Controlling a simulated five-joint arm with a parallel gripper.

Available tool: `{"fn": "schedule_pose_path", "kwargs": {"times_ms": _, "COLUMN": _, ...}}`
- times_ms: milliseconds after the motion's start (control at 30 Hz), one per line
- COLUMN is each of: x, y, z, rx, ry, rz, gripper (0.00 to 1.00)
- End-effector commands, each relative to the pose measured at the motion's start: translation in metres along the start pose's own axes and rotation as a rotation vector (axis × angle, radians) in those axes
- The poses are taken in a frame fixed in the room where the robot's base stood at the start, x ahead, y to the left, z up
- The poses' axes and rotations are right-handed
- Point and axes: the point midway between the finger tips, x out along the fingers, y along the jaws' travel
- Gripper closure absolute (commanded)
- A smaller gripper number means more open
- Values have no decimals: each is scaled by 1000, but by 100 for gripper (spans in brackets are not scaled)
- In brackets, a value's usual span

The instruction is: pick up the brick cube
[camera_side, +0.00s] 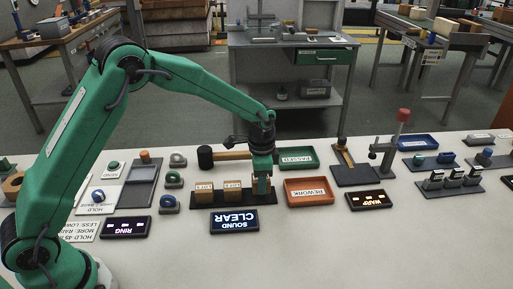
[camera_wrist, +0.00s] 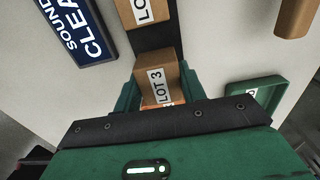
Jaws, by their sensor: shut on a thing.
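A tan brick cube labelled LOT 3 (camera_wrist: 158,78) sits between the green fingers of my gripper (camera_wrist: 162,88) in the wrist view, and they are shut on it. In the side view my gripper (camera_side: 262,184) is at the right end of a dark strip (camera_side: 216,200). The fingers mostly hide the held cube there. I cannot tell whether it touches the strip. Two similar cubes stand on the strip to the left: one at the left end (camera_side: 204,190) and one nearer my gripper (camera_side: 232,189).
A wooden-handled mallet (camera_side: 206,157) lies behind the strip. A SOUND CLEAR display (camera_side: 234,221) is in front of it. A green PASSED tray (camera_side: 297,157) and an orange REWORK tray (camera_side: 309,191) lie to the right.

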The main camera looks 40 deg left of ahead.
Motion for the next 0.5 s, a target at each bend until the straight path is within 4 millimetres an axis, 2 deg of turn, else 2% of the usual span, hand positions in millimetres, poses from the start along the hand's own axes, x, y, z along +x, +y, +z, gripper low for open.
{"fn": "schedule_pose_path", "kwargs": {"times_ms": 100, "x": -20, "y": 0, "z": -1, "rx": 0, "ry": 4, "rz": -3, "gripper": 85}}
{"fn": "schedule_pose_path", "kwargs": {"times_ms": 500, "x": -61, "y": 71, "z": -4, "rx": 5, "ry": 2, "rz": -1, "gripper": 85}}
